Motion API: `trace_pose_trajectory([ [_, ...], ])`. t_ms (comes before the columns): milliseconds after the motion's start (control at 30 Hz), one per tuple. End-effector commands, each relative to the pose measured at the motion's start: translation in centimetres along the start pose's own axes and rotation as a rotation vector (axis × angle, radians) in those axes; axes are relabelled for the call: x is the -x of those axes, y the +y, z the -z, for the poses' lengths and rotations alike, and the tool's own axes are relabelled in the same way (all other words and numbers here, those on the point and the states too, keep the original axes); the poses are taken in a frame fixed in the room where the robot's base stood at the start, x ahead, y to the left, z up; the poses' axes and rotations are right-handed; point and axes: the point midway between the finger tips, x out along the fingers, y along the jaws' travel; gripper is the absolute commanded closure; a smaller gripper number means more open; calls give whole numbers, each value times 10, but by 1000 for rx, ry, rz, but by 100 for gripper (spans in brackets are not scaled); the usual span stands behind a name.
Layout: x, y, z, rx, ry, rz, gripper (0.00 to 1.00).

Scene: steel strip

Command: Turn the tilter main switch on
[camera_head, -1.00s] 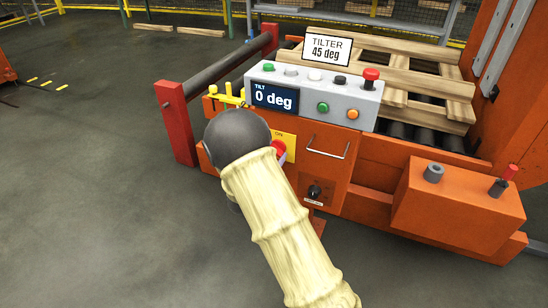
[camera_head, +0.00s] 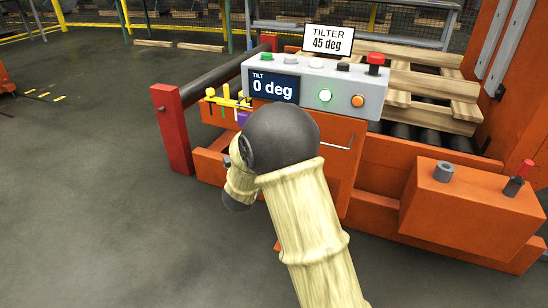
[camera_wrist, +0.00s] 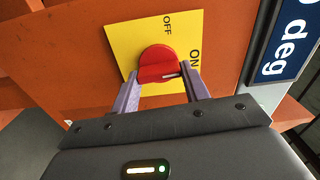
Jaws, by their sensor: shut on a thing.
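The tilter main switch is a red rotary knob (camera_wrist: 157,58) on a yellow plate (camera_wrist: 122,42) marked OFF and ON, shown in the wrist view. The white mark on the knob lies on the side towards the ON label. My gripper (camera_wrist: 160,80) is shut on the knob, with one purple finger on each side of it. In the head view my arm hides the switch and the gripper.
A red mushroom button (camera_head: 376,58) stands at the box's right end. Wooden pallets (camera_head: 430,84) lie on rollers behind. A red post (camera_head: 172,130) stands left. The floor at left is clear.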

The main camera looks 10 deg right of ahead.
Motion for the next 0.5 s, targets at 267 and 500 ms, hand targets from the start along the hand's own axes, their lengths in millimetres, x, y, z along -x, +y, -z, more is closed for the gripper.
trace_pose_trajectory([
  [267, 1, 3, 0, -87, 0, -4, 77],
  [500, 1, 2, 0, -98, -1, -5, 77],
])
